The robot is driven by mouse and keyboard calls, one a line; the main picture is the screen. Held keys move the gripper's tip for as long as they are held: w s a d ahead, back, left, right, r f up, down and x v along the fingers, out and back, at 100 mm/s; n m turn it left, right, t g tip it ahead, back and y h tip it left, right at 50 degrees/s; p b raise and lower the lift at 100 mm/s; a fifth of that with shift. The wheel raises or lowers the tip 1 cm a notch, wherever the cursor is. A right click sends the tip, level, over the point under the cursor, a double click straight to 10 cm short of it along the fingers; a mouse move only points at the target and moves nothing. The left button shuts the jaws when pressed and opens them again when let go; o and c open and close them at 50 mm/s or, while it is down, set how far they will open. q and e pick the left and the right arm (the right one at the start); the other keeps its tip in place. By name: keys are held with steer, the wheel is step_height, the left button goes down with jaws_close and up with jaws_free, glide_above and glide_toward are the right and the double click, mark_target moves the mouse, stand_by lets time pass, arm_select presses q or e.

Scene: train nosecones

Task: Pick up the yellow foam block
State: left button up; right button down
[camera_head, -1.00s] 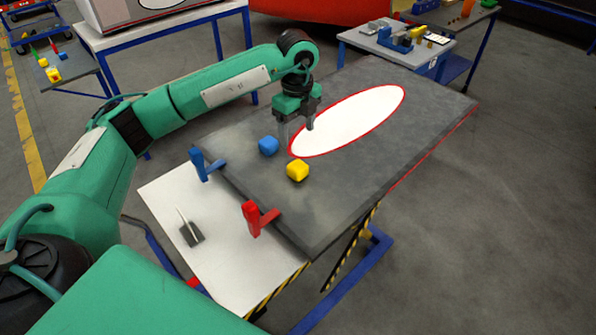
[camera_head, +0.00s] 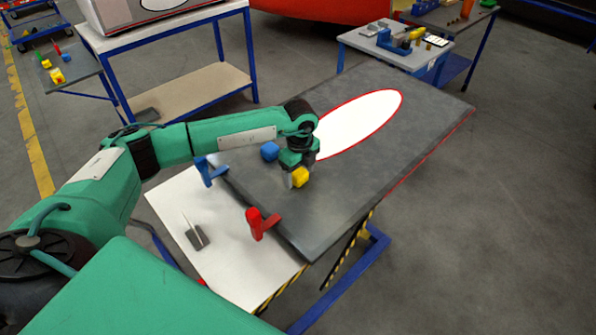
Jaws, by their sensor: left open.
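The yellow foam block (camera_head: 300,178) sits on the dark grey panel (camera_head: 350,185), near its front left part. My left gripper (camera_head: 298,172) is low over the block, pointing down, with its fingers at the block's sides. It is open; whether a finger touches the block cannot be told. The gripper hides the block's upper part. A blue foam block (camera_head: 269,152) lies on the panel just left of and behind the gripper. My right gripper is not in view.
A blue clamp (camera_head: 208,171) and a red clamp (camera_head: 260,222) stand at the panel's near edge. A white surface (camera_head: 225,260) below carries a small dark brush-like tool (camera_head: 196,238). The panel's right side, with a red-rimmed white oval (camera_head: 360,123), is clear.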

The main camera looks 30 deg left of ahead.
arm_select(q)
steer(key=shift+f, duration=0.4)
steer(key=shift+c, duration=0.4)
steer(key=c, duration=1)
steer(key=shift+r, duration=0.15)
